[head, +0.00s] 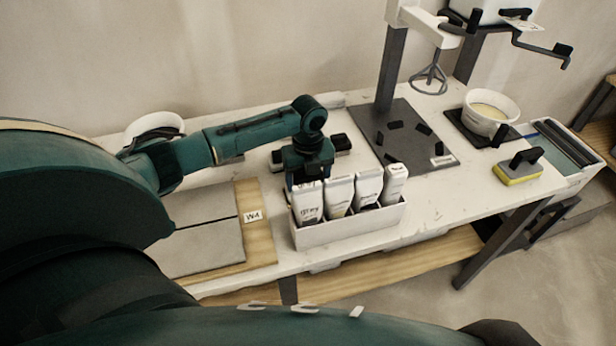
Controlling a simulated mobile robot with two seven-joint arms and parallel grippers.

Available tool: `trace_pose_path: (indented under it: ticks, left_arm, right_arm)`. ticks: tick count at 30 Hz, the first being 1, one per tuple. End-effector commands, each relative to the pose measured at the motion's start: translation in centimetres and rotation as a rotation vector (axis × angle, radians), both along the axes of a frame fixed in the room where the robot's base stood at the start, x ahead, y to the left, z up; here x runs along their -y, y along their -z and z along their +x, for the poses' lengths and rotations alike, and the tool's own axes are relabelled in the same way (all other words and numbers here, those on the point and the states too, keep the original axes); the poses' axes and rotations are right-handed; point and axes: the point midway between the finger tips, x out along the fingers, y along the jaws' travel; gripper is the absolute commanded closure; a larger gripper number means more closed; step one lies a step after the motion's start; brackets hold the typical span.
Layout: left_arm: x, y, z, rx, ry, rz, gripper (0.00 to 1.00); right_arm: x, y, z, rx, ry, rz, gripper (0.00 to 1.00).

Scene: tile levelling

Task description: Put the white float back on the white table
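The white table (437,213) runs across the view. I cannot pick out a white float for certain. A float-like tool (518,170) with a dark handle, pale top and yellow base rests at the table's right end. My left gripper (306,180) points down just behind the leftmost bag of a white box; its fingertips are largely hidden, so I cannot tell whether it is open or holds anything. Dark items (341,143) lie on the table behind it, partly covered by the gripper. My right gripper is not in view.
The white box (350,232) holds several upright bags at the front edge. A tile board (262,240) labelled W4 lies left. A dark mat (372,127) with a mixer stand, a bowl (490,112) and a blue-edged tray (565,146) fill the right. Bare table lies right of the box.

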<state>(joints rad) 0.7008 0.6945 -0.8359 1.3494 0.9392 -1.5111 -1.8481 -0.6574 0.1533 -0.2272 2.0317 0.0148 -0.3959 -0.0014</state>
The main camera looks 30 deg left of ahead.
Motion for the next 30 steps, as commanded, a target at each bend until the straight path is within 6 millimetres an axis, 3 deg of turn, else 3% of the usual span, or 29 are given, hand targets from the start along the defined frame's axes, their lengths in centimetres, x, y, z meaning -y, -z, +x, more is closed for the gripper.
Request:
trace_pose_path:
  ticks: [4,14,30]
  left_arm:
    - [0.0,0.0,0.0,0.000,0.000,0.000,0.15]
    - [0.0,-0.6,0.1,0.002,0.000,-0.001,0.15]
    - [0.0,-10.6,0.1,0.003,0.000,-0.001,0.15]
  right_arm:
    - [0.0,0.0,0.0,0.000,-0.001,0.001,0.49]
    - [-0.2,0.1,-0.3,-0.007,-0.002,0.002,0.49]
    - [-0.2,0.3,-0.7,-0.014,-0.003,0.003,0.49]
